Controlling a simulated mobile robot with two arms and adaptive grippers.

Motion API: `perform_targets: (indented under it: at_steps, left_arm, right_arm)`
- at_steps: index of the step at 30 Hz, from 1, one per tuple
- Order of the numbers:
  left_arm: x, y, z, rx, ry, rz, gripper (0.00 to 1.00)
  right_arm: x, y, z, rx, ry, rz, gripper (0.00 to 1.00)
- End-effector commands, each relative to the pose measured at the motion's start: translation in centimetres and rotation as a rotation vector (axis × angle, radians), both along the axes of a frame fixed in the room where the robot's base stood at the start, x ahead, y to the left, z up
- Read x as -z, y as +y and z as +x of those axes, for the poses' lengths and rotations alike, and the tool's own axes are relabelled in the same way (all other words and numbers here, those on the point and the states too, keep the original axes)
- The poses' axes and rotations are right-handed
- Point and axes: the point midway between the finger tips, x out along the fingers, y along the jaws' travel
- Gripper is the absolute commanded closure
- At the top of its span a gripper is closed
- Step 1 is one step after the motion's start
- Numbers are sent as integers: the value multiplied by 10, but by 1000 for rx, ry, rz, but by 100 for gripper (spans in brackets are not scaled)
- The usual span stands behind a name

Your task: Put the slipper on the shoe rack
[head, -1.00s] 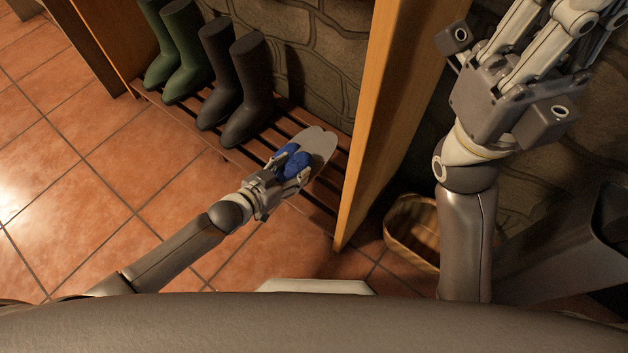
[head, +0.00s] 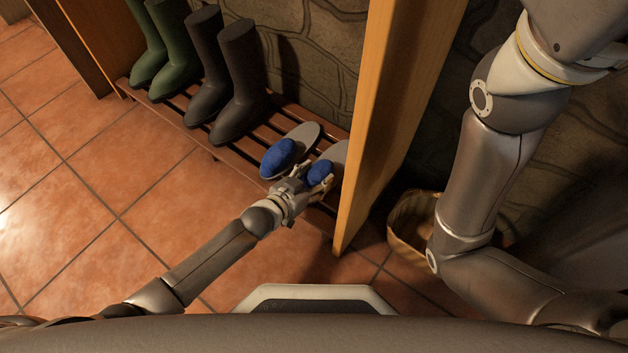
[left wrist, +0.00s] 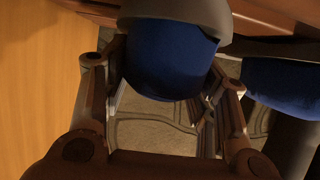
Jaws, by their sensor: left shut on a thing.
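A blue slipper with a grey sole (head: 320,172) is held by my left gripper (head: 310,182) over the right end of the slatted shoe rack (head: 178,112). In the left wrist view the blue toe of this slipper (left wrist: 170,60) sits between the two fingers. I cannot tell whether its sole touches the slats. A second blue and grey slipper (head: 278,156) lies on the rack just left of it, also partly visible in the left wrist view (left wrist: 282,86). My right arm goes out of the head view at the top right, and its gripper is out of frame.
Dark boots (head: 240,85) and green boots (head: 180,50) stand on the rack to the left. An upright wooden panel (head: 385,110) closes the rack's right end, close to the held slipper. A wicker basket (head: 408,225) stands beyond it. The tiled floor in front is clear.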

Motion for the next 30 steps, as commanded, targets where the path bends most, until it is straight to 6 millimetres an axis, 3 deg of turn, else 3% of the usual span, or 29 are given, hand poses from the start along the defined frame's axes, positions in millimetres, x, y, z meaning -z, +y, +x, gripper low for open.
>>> perform_targets:
  at_steps: [12,13,18,30]
  left_arm:
    - [4,0,1,0,-2,-3,74]
    - [5,0,0,0,-1,-2,46]
    - [4,0,0,0,-1,-2,26]
    - [-1,1,-1,0,-1,-1,26]
  right_arm:
    - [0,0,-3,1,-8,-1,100]
    - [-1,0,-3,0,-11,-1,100]
    - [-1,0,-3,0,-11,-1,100]
    - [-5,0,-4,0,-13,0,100]
